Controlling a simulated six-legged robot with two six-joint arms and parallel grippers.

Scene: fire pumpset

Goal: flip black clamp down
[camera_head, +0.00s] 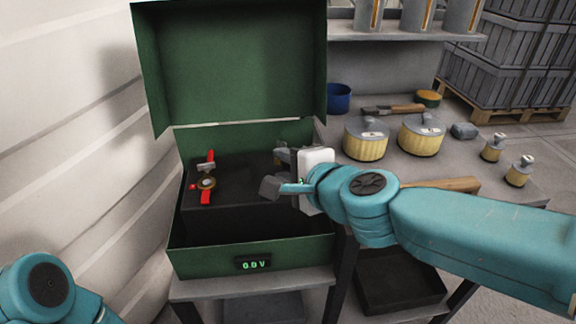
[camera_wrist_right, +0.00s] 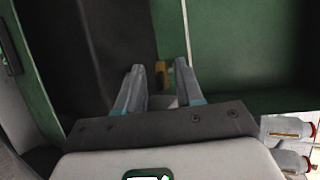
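The black battery block (camera_head: 235,185) sits inside the open green box (camera_head: 200,260). A red clamp (camera_head: 208,180) with a brass round part stands on its left side. My right gripper (camera_head: 272,172) is over the block's right side. In the right wrist view its two fingers (camera_wrist_right: 159,72) are apart, with a small brass-yellow part (camera_wrist_right: 162,74) showing between and beyond them. Whether they touch it is unclear. The black clamp cannot be made out clearly; my right gripper covers that area in the head view. My left gripper is out of view.
The green lid (camera_head: 235,65) stands open behind. A 0.0 V display (camera_head: 253,264) is on the box front. Yellow-sided pots (camera_head: 366,140), a hammer (camera_head: 393,109) and small valves (camera_head: 518,172) stand on the table at right. A white wall (camera_head: 70,130) is at left.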

